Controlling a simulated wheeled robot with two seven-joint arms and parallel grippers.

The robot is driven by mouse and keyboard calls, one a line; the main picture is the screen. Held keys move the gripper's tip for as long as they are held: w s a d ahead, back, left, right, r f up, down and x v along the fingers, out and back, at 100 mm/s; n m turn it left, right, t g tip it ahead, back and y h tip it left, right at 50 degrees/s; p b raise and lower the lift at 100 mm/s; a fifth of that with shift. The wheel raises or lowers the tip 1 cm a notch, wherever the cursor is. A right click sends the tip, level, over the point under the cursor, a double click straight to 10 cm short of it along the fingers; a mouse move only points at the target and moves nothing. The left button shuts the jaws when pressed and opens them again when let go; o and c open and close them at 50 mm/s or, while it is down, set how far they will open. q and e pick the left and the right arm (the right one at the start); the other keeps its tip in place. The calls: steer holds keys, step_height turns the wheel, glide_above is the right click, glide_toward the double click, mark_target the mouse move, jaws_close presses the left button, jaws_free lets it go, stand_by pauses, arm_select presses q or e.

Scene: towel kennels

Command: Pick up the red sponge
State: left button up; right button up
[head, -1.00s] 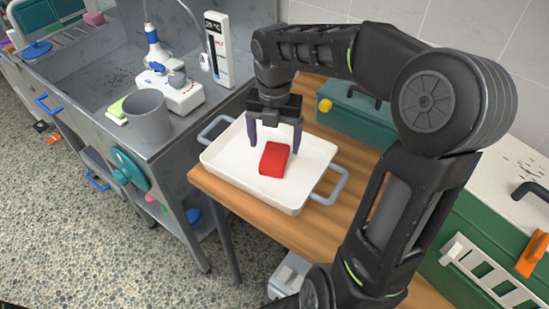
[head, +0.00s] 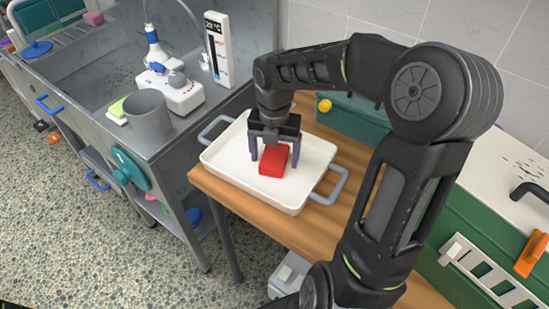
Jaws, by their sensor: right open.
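The red sponge (head: 272,161) lies in the white tray (head: 289,198), near its middle. My right gripper (head: 274,163) comes down over the sponge from above. Its two fingers are apart, one on the left and one on the right of the sponge. The top of the sponge is partly hidden behind the gripper. I cannot tell whether the fingers touch it. My left gripper is not in view.
The tray has grey handles and stands on a wooden table (head: 262,222). A green toolbox (head: 345,122) is behind it. To the left is a metal sink counter with a grey cup (head: 149,116) and a white device (head: 172,92).

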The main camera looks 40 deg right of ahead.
mark_target(275, 155)
steer(key=shift+c, duration=0.4)
steer(key=c, duration=1.3)
steer(key=shift+r, duration=0.1)
step_height(275, 155, up, 10)
steer(key=shift+f, duration=0.1)
stand_by(0.5)
